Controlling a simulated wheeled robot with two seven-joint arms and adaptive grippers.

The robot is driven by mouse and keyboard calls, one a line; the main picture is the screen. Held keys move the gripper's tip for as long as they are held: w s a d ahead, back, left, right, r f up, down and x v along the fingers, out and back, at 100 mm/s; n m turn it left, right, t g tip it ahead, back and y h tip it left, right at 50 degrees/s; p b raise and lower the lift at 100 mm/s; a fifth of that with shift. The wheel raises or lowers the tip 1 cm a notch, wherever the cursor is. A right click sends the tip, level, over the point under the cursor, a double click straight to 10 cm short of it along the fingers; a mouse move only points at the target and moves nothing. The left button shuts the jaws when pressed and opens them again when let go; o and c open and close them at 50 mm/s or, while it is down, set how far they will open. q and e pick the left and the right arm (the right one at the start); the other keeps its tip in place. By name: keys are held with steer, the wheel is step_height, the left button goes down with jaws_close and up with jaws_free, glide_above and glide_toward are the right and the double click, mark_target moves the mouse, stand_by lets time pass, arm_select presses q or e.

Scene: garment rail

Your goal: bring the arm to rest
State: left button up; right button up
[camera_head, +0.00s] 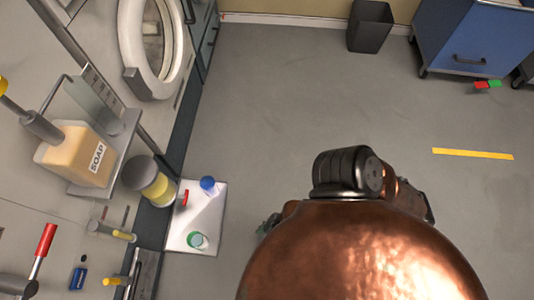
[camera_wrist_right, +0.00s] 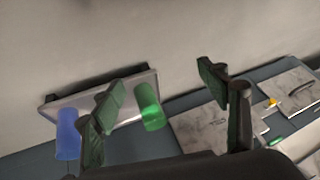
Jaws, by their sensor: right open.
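My right arm (camera_head: 360,255), copper-coloured with a dark joint, fills the lower right of the head view and hides the floor behind it. In the right wrist view my right gripper (camera_wrist_right: 161,85) has its two dark green fingers wide apart. Nothing is held between them. A green cylinder (camera_wrist_right: 150,107) shows in the gap, beyond the fingers, and a blue cylinder (camera_wrist_right: 68,135) shows left of the left finger. In the head view only a small dark piece of the gripper shows beside the copper link. My left gripper is not in view.
A white board (camera_head: 213,215) with a blue-topped item (camera_head: 208,184) and a green-rimmed item (camera_head: 197,241) lies near the counter. A soap bottle (camera_head: 80,153) and a yellow jar (camera_head: 157,188) stand left. A bin (camera_head: 370,27) and blue cabinet (camera_head: 470,40) are far off.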

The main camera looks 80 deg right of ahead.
steer(key=s+d+r+m+g+h, duration=0.1)
steer(key=s+d+r, duration=0.2)
steer(key=s+d, duration=0.1)
steer(key=shift+s+d+r+g+h, duration=0.3)
steer(key=shift+s, duration=0.1)
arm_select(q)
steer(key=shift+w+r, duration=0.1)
